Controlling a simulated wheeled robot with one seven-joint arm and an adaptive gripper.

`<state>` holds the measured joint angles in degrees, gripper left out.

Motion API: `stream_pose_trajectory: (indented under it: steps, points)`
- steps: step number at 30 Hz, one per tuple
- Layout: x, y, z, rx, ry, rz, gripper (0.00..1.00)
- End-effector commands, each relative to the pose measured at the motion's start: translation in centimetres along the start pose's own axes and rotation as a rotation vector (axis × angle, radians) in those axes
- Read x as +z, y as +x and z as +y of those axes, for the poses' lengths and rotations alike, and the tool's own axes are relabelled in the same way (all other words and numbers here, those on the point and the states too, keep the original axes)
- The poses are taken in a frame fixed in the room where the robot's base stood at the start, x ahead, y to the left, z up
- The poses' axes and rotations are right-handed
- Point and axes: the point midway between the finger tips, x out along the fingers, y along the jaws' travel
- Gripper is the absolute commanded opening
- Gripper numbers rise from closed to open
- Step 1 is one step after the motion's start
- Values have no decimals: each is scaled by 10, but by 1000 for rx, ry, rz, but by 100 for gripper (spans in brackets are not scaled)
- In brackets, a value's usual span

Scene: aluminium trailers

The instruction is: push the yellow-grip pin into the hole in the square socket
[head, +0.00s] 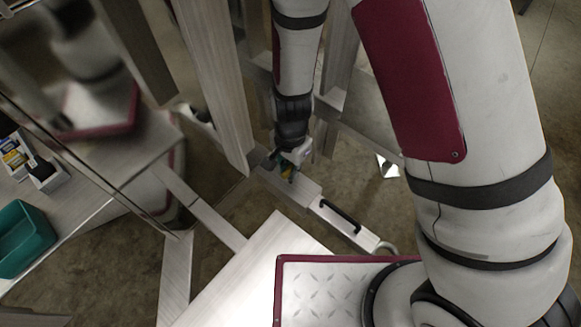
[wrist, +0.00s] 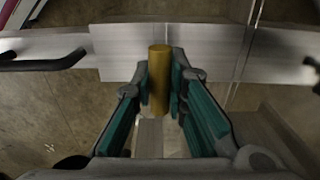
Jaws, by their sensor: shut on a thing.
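The yellow-grip pin shows in the wrist view as an upright yellow cylinder (wrist: 159,78) between the teal finger pads. My gripper (wrist: 160,90) is shut on this grip. In the head view my gripper (head: 289,164) is low at the aluminium drawbar, with a small bit of yellow between its fingers. A wider aluminium block (wrist: 116,55) lies behind the grip in the wrist view, in line with the bar; it may be the square socket. I cannot see the hole or the pin's lower end, so I cannot tell how far in it is.
A black handle (head: 341,214) sits on the aluminium bar right of my gripper in the head view. An upright aluminium post (head: 215,80) stands close to its left. A teal bin (head: 24,238) is on a bench at the far left. Bare floor (head: 365,190) lies beyond the bar.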

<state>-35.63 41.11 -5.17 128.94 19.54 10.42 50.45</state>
Motion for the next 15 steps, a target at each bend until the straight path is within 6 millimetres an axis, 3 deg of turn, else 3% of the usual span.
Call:
stream_pose_trajectory:
  steps: [15]
  points:
    - [0, -20, 0, 0, 0, 0, 0]
